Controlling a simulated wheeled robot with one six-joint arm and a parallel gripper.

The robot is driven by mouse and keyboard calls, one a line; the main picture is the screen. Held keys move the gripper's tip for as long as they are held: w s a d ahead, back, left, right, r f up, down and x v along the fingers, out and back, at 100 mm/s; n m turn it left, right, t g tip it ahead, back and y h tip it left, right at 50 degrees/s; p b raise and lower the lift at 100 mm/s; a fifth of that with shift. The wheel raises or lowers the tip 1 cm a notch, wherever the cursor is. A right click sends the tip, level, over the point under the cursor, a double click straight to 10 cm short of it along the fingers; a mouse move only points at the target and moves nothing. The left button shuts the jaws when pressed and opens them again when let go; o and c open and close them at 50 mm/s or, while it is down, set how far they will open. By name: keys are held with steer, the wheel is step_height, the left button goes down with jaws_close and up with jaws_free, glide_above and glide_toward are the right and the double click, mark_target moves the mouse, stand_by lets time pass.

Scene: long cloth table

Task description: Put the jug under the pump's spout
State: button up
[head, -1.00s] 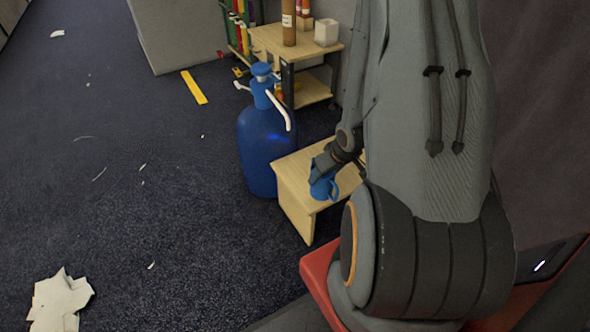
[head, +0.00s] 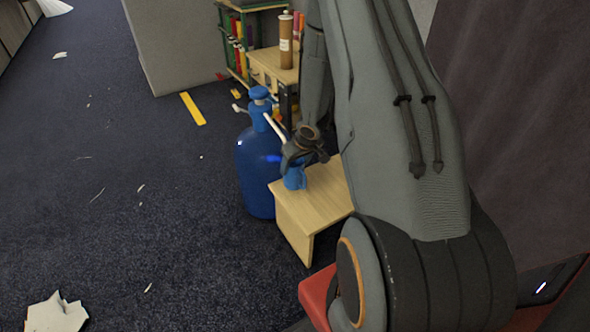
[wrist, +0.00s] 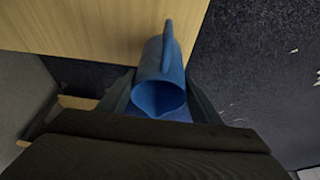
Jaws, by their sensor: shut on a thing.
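The pump is a large blue bottle (head: 257,165) with a blue pump head and a white spout (head: 274,126), standing on the floor at the left end of a low wooden bench (head: 322,198). The small blue jug (head: 295,177) is in my gripper (head: 304,158) near the bench's left end, just right of the pump. In the wrist view the jug (wrist: 162,70) lies between my two fingers (wrist: 160,98), its open mouth toward the camera and its handle on the far side. My gripper partly hides the jug and spout tip in the head view. I cannot tell whether the jug touches the bench.
A wooden shelf unit (head: 268,68) with a brown bottle (head: 286,40) stands behind the bench. A grey partition (head: 185,45) is at the back. Open dark carpet lies to the left, with a yellow strip (head: 193,108) and paper scraps (head: 58,313).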

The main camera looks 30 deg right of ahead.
steer(key=shift+w+f, duration=0.15)
steer(key=shift+w, duration=0.3)
steer(key=shift+f+b, duration=1.15)
steer(key=shift+f, duration=0.45)
steer(key=shift+f, duration=0.15)
steer(key=o, duration=1.4)
